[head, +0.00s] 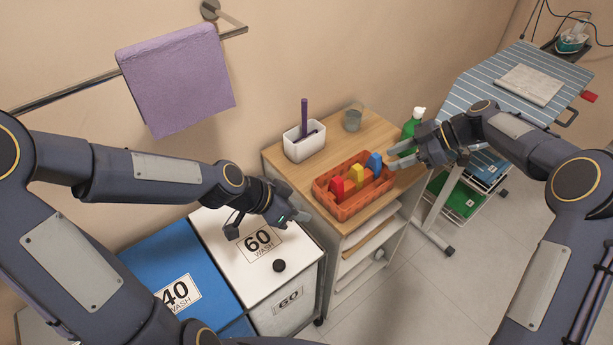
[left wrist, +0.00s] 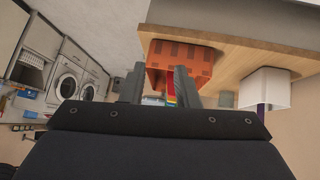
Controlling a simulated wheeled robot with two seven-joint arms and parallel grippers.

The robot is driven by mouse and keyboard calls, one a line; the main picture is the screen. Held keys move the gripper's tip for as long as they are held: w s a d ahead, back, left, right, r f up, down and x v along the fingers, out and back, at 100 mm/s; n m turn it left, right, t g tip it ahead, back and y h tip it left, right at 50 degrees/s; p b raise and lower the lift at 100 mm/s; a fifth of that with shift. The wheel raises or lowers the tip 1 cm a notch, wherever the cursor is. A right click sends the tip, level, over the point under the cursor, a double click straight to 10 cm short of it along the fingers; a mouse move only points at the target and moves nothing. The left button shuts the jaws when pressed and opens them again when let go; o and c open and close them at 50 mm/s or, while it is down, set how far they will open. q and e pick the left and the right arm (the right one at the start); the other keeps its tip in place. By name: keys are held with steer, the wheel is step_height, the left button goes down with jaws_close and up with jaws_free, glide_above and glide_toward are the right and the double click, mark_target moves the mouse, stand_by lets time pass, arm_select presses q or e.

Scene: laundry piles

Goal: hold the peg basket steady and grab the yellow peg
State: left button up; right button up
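The orange peg basket (head: 349,211) stands on the wooden top of a small cart. In it are a red peg (head: 337,189), the yellow peg (head: 357,174) in the middle and a blue peg (head: 374,164). My left gripper (head: 270,224) is open and empty, left of the basket and apart from it. The left wrist view shows the basket (left wrist: 180,58) beyond its spread fingers, with a little of the pegs showing. My right gripper (head: 391,158) is open and empty, just right of the blue peg and above the cart top.
A white holder (head: 303,146) with a purple item and a grey cup (head: 352,119) stand behind the basket. A green bottle (head: 411,126) stands beside my right gripper. White and blue laundry bins (head: 180,259) are below my left arm. An ironing board (head: 480,85) is at the right.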

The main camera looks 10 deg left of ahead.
arm_select(q)
steer(key=w+d+f+t+h, duration=0.2)
steer(key=w, duration=0.4)
steer(key=t, duration=0.3)
glide_toward(328, 172)
steer(key=shift+w+d+f+n, duration=0.3)
steer(key=shift+w+d+f, duration=0.3)
steer(key=shift+w+d, duration=0.2)
steer(key=x, duration=0.7)
steer(key=shift+w+f, duration=0.1)
steer(key=shift+w, duration=0.25)
jaws_close()
